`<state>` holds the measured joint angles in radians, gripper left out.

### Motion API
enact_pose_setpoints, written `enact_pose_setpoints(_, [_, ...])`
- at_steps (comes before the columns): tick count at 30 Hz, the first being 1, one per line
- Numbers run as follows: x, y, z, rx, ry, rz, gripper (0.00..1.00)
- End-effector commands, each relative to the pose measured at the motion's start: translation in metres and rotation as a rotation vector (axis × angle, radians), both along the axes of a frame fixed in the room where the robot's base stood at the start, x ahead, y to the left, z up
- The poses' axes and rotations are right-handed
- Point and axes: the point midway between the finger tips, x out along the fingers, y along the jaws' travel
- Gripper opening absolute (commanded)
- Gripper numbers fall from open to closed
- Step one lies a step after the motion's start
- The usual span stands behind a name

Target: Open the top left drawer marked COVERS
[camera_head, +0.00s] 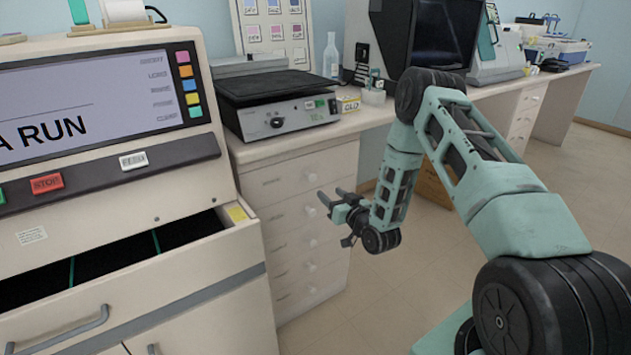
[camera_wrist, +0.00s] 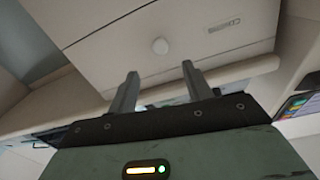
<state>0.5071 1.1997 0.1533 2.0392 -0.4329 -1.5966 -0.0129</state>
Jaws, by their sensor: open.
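The white drawer cabinet (camera_head: 290,228) stands under the bench, with a column of drawers with round knobs. Its top drawer (camera_head: 290,180) looks closed, and its small label is too blurred to read. The top knob (camera_head: 311,178) is on its right part. My gripper (camera_head: 331,194) is open and empty, in front of the cabinet near the upper knobs. In the tilted wrist view, a drawer front (camera_wrist: 110,50) with a pale round knob (camera_wrist: 160,46) and a small unreadable label (camera_wrist: 225,25) lies beyond my open fingers (camera_wrist: 160,69). The knob shows between the fingertips, apparently untouched.
The staining machine (camera_head: 110,210) with an open dark tray stands left of the cabinet. The floor (camera_head: 350,310) in front is clear.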

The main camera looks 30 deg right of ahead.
Motion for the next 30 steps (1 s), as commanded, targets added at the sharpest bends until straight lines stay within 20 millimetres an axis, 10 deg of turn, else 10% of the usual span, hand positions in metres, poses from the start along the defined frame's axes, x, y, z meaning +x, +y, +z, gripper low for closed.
enact_pose_setpoints(15, [0.089,-0.001,0.0,0.0,0.0,0.001,0.5])
enact_pose_setpoints(27, [0.096,-0.001,0.0,0.001,0.002,0.0,0.5])
enact_pose_setpoints(30, [0.096,-0.001,0.0,0.001,0.002,0.0,0.28])
